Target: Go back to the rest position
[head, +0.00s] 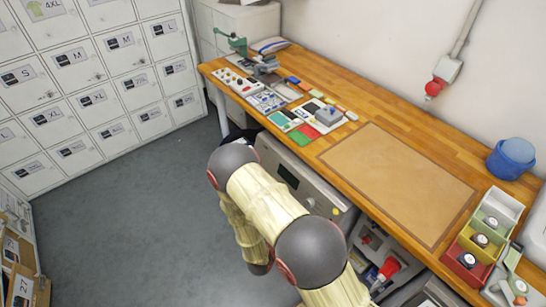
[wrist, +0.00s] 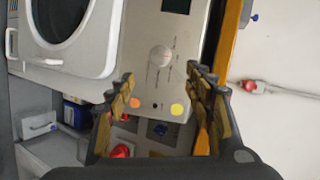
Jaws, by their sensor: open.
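My gripper (wrist: 160,92) is in the wrist view, open and empty, with its fingers apart at left and right. Between and beyond the fingers is the grey control panel (wrist: 152,50) of a machine, with a dial and an orange and a yellow dot. No object is between the fingertips. In the head view my arm reaches forward over the floor in front of the workbench (head: 440,137); the gripper itself is hidden there.
The workbench holds a brown mat (head: 398,182), small tools and parts, a blue tub (head: 511,158) and coloured bins (head: 466,258). Lockers (head: 85,85) line the left side. A machine (head: 300,185) stands under the bench. The grey floor (head: 120,225) at left is clear.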

